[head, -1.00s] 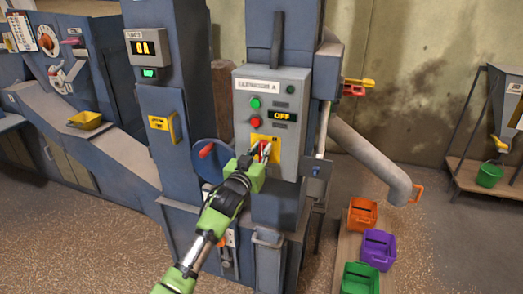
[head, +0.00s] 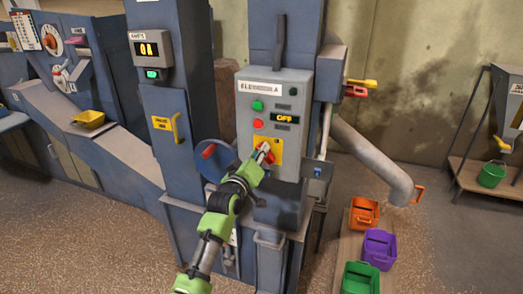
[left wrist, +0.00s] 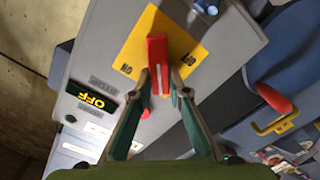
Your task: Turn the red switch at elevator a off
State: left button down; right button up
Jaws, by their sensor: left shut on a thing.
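The red switch is a red handle with a pale stripe on a yellow plate (head: 276,143), low on the grey panel of elevator A (head: 298,93). The handle (left wrist: 157,48) shows clearly in the left wrist view, with lettering on both sides of it on the plate. My left gripper (head: 263,158) is at the switch. In the left wrist view its two fingers (left wrist: 158,82) close on the near part of the handle. The panel's display (head: 285,119) reads OFF. In the head view my fingers partly cover the handle. My right gripper is not in view.
A green button (head: 257,105) and a red button (head: 258,124) sit above the switch. A blue wheel with a red knob (head: 209,153) is close left of my gripper. A grey spout (head: 375,165) and several coloured bins (head: 379,246) stand at the right.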

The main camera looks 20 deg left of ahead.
pick_arm(q)
jog(key=shift+a+f+n+p, duration=0.1)
jog(key=shift+f+n+p, duration=0.15)
jog(key=shift+n, duration=1.4)
jog(key=shift+a+f+n+p, duration=0.15)
jog(key=shift+f+n+p, duration=0.05)
jog(key=shift+n, duration=1.4)
jog(key=shift+a+f+n+p, duration=0.1)
jog(key=shift+f+n+p, duration=0.15)
jog(key=shift+n, duration=1.4)
jog(key=c, duration=1.9)
grip_release()
jog(key=s, duration=1.2)
jog(key=shift+a, duration=0.2)
